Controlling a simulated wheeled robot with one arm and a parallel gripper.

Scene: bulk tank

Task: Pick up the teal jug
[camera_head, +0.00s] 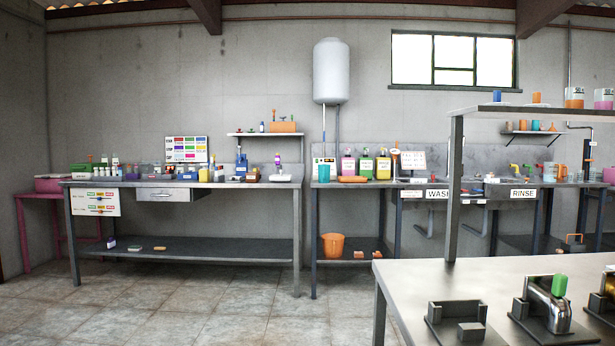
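A small teal-blue container (324,174) stands on the middle bench, in front of a white panel and left of a row of coloured bottles. It is too small to tell whether it has a handle or spout, so I cannot be sure that it is the teal jug. My gripper is not in view.
A long steel bench (185,183) with many small items stands left of the middle bench. An orange bucket (333,245) sits on the lower shelf. A steel table (410,285) with metal fixtures fills the near right. The tiled floor (200,310) at front left is clear.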

